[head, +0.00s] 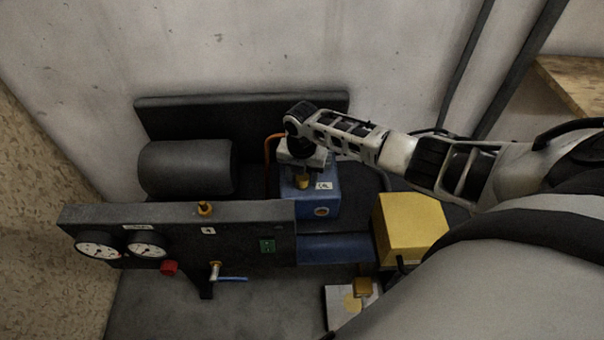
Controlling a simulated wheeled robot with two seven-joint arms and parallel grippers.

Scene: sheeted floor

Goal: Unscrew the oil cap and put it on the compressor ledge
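A blue compressor block (322,203) stands behind the right end of the dark front panel. A brass-yellow cap (302,182) shows at the top of the block. My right gripper (302,172) points down directly over this cap, very close to it or around it. Its fingertips are small and partly hidden, so I cannot tell whether they touch or grip the cap. The dark ledge (130,213) along the top of the front panel carries a small brass fitting (205,208). My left gripper is not in view.
A dark cylinder (186,168) lies left of the block. The panel has two gauges (97,245), a red knob (169,268) and a blue-handled valve (230,279). A yellow box (411,228) stands to the right. An orange hose (269,160) runs beside the gripper.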

